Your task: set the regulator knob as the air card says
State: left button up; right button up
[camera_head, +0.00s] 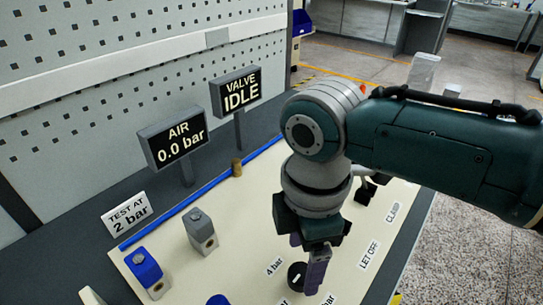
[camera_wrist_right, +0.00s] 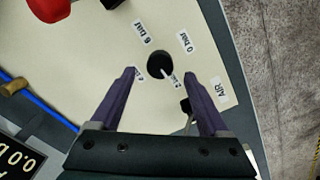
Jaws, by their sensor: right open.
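The air card (camera_head: 126,213) reads "TEST AT 2 bar" in the head view. The black regulator knob (camera_head: 297,275) sits on the cream panel, partly behind my right gripper (camera_head: 308,262). In the right wrist view the knob (camera_wrist_right: 159,63) has a white pointer toward the lower right, at a label (camera_wrist_right: 177,82) too small to read surely. Labels "6 bar" (camera_wrist_right: 144,32) and "0 bar" (camera_wrist_right: 185,42) lie around it. My right gripper's purple fingers are open, one at each side of the knob in that view; contact cannot be told. My left gripper is not in view.
The air display (camera_head: 174,143) reads 0.0 bar and the valve display (camera_head: 238,92) reads IDLE. A grey block (camera_head: 201,232) and a blue block (camera_head: 146,270) stand on the cream panel (camera_head: 245,210). A red part (camera_wrist_right: 50,8) shows near the knob.

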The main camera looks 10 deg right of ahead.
aim_at(299, 277)
notch_tip(299, 277, up, 6)
jog(key=shift+r+p, duration=0.15)
jog(key=shift+p, duration=0.2)
jog(key=s+a+f+m+t+y, duration=0.1)
jog(key=s+a+m+y, duration=0.25)
jog(key=s+m, duration=0.35)
jog(key=s+d+r+m+t+h, duration=0.3)
jog(key=s+d+m, duration=0.65)
jog(key=d, duration=0.25)
notch_tip(299, 277, up, 37)
jog(key=p, duration=3.6)
jog(key=shift+f+n, duration=0.2)
jog(key=shift+n, duration=0.15)
